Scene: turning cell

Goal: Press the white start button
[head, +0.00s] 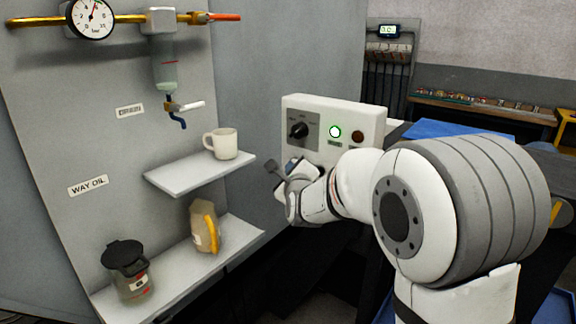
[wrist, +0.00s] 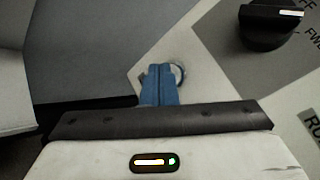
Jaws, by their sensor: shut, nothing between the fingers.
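The white start button (head: 334,132), with a lit green ring, is on the front of the pale control box (head: 374,122) in the head view. My gripper (head: 296,180) is in front of the box's lower left, left of and below the button; its fingertips are hidden there. In the wrist view my gripper (wrist: 160,72) is shut and empty, its blue fingers together. The fingertips overlap a round metal-rimmed fitting (wrist: 179,72), mostly hidden. I cannot tell what it is, or whether they touch it.
A black rotary knob (head: 298,130) is left of the button and a dark red-brown button (head: 357,137) right of it. The knob (wrist: 270,22) is upper right in the wrist view. Left are shelves with a mug (head: 222,143), a yellow-handled jug (head: 205,227) and a dark-lidded container (head: 129,272).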

